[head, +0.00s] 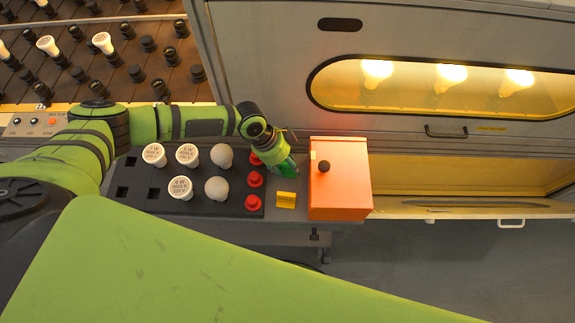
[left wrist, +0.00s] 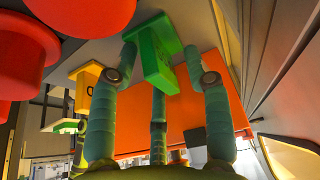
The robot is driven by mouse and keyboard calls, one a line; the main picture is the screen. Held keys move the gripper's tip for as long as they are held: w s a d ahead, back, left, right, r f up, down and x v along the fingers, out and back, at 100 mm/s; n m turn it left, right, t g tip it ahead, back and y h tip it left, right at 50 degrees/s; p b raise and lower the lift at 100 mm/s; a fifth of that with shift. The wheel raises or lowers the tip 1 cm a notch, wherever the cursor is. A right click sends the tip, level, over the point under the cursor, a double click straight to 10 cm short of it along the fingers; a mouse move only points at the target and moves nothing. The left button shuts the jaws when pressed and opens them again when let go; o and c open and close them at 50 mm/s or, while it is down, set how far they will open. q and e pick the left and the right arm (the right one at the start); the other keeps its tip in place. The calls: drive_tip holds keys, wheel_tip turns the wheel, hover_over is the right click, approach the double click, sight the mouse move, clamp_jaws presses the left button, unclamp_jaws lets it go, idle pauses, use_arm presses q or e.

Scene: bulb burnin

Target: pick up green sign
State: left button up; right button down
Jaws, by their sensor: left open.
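The green sign (left wrist: 157,52) shows at the upper middle of the left wrist view, between the spread fingers of my left gripper (left wrist: 165,65). The gripper is open around it, and I cannot tell whether any finger touches it. In the head view my left gripper (head: 284,162) points down between the red caps and the orange box, and its green fingers make the sign hard to pick out there. My right gripper is in neither view.
A yellow sign (head: 286,200) stands just in front of the gripper. Red caps (head: 255,180) are close on the left, beside a black tray (head: 225,207) with several bulbs. An orange box (head: 340,190) is close on the right. A cabinet with a lit window (head: 440,85) stands behind.

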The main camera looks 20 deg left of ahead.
use_arm(q)
clamp_jaws()
idle(0.3)
